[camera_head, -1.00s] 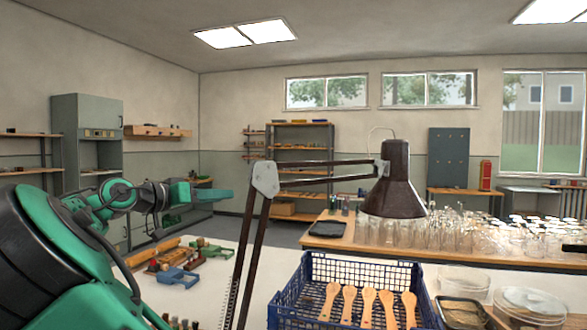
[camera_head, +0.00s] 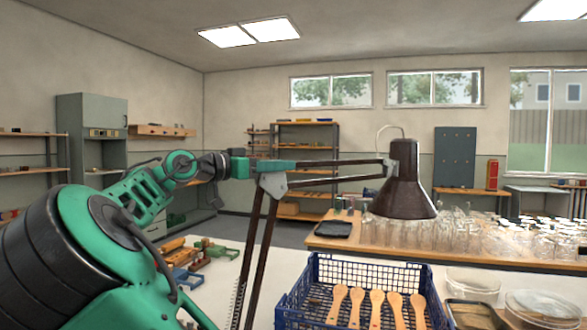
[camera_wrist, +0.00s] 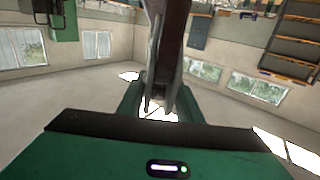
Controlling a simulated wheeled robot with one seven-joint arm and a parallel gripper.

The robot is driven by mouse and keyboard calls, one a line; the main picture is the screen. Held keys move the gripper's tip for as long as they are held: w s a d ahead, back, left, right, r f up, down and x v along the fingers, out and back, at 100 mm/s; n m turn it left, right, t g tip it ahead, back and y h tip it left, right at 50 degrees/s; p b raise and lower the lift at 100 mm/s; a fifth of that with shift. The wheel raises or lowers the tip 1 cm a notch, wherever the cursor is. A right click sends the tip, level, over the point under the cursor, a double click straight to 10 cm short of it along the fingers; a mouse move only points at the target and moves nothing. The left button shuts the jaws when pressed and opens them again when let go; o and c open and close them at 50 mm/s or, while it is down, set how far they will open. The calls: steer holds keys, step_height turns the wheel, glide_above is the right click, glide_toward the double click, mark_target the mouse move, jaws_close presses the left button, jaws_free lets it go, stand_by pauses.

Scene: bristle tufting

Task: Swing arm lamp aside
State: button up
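The dark brown arm lamp (camera_head: 409,180) stands in the head view, its cone shade hanging over the blue crate's back area. Its paired upper bars run left to a grey elbow joint (camera_head: 272,186), and its lower bars go down to the white table. My green gripper (camera_head: 290,165) is at the elbow, by the left end of the upper bars. In the wrist view the lamp's brown arm (camera_wrist: 172,40) passes between my two fingers, which look apart with a bright gap beside it. Whether a finger touches the lamp is unclear.
A blue crate (camera_head: 300,305) with several wooden brush handles (camera_head: 356,306) stands below the shade. Many glass jars (camera_head: 470,235) crowd the table behind. Clear round containers (camera_head: 535,308) are at the right, and small tools (camera_head: 186,262) lie left of the lamp.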

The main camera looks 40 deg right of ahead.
mark_target(297, 164)
steer(key=d, duration=0.4)
steer(key=s+d, duration=0.1)
steer(key=d, duration=0.1)
jaws_close()
